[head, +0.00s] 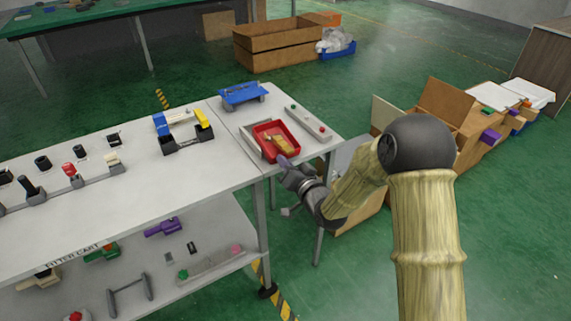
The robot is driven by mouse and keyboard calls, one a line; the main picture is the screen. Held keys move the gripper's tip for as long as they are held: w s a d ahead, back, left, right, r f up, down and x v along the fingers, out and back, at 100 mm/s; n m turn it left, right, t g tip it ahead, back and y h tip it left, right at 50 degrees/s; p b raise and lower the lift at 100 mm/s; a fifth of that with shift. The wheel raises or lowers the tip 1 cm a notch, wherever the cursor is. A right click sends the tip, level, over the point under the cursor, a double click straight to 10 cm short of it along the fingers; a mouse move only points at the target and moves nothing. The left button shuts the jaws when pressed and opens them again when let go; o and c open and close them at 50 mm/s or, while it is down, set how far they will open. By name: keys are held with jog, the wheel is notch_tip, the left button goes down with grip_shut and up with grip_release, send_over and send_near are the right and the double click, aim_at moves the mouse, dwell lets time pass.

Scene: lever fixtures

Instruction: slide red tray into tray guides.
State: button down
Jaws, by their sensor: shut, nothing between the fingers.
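The red tray (263,131) lies on the small white table, with a yellowish object (281,144) in it. A pale rail with a green and a red end (305,124) lies to the right of the tray, and a second pale strip (250,144) runs along its left side; these look like the tray guides. The tray appears to lie between them, but how far in it sits I cannot tell. My gripper (283,162) is shut and empty at the tray's near edge. Whether it touches the tray I cannot tell.
A blue fixture (241,94) stands behind the tray. The long white fitter cart (150,193) on the left carries several lever fixtures, with more parts on its lower shelf. Green floor beyond is partly free.

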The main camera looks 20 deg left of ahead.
aim_at(274, 152)
jog(key=shift+x, duration=3.05)
dwell(0.7)
jog(key=shift+b, duration=0.3)
jog(key=shift+b+v, duration=0.3)
jog(key=shift+v, duration=1.05)
jog(key=shift+s+d, duration=0.1)
jog(key=v, duration=1.7)
jog(key=shift+d, duration=0.2)
jog(key=shift+f, duration=0.1)
